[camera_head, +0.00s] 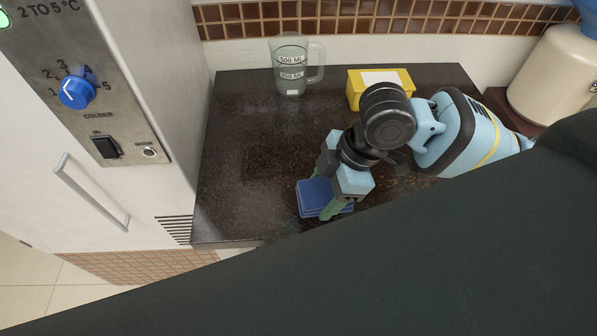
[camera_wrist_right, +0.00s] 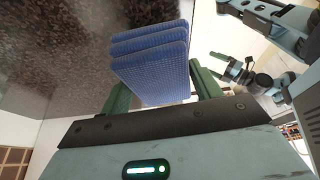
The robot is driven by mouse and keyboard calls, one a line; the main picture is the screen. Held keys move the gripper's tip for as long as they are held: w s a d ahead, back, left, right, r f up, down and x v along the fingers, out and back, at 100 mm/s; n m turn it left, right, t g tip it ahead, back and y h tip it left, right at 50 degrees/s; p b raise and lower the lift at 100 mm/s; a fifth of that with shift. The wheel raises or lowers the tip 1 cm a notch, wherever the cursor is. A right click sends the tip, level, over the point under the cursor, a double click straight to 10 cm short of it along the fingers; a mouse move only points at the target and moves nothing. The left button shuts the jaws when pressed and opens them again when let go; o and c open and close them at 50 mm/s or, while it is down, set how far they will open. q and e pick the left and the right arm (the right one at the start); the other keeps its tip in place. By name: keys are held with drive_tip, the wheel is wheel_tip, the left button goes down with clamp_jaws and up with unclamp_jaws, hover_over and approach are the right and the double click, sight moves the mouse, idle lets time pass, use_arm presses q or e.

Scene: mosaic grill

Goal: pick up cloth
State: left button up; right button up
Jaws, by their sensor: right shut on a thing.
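The cloth (camera_head: 313,198) is a blue, folded, layered pad at the front of the dark counter. My right gripper (camera_head: 326,192) is shut on it, with green fingers on either side. In the right wrist view the cloth (camera_wrist_right: 150,62) stands out between the two fingers of the right gripper (camera_wrist_right: 163,92), its layers showing. I cannot tell whether it still touches the counter. Part of another arm of mine, with what looks like the left gripper (camera_wrist_right: 234,70), shows small at the right of the right wrist view; its jaw state is unclear.
A clear measuring jug (camera_head: 290,68) and a yellow box (camera_head: 372,82) stand at the back of the dark counter (camera_head: 245,140). A steel-fronted cooler (camera_head: 110,90) borders it at left. A cream container (camera_head: 555,75) is at far right. The counter's left part is clear.

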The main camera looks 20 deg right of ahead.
drive_tip(key=s+d, duration=0.1)
drive_tip(key=s, duration=0.1)
drive_tip(key=s+d, duration=0.2)
drive_tip(key=s, duration=0.1)
drive_tip(key=shift+s+r, duration=0.3)
use_arm(q)
drive_tip(key=shift+a, duration=0.15)
use_arm(e)
drive_tip(key=shift+s, duration=0.1)
